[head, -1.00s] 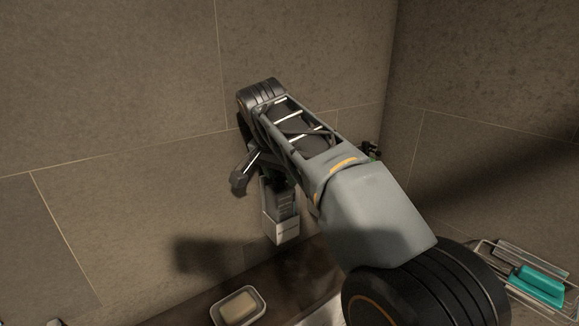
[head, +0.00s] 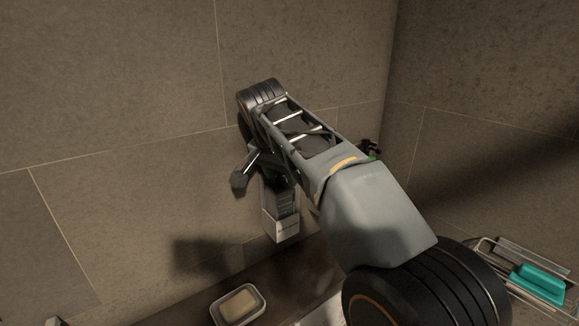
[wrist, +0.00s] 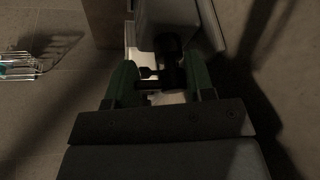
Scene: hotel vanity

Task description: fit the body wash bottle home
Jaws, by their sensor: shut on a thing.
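My gripper (wrist: 164,84) has two green fingers, seen in the wrist view, shut on the body wash bottle at its black pump top (wrist: 167,58). In the head view my arm hides most of the gripper. Below it, close to the back wall, a dark grey upright body (head: 286,201), apparently the bottle, shows above a pale box-shaped holder (head: 281,229) with small dark lettering. The bottle's lower part seems to be inside the holder's front. I cannot tell how deep it sits or whether it touches the bottom.
A white soap dish (head: 256,310) with a beige bar of soap (head: 239,305) lies on the dark counter (head: 297,270) below. A wire rack (head: 492,246) with a teal item (head: 541,285) is at the right wall. The tiled wall (head: 110,90) to the left is clear.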

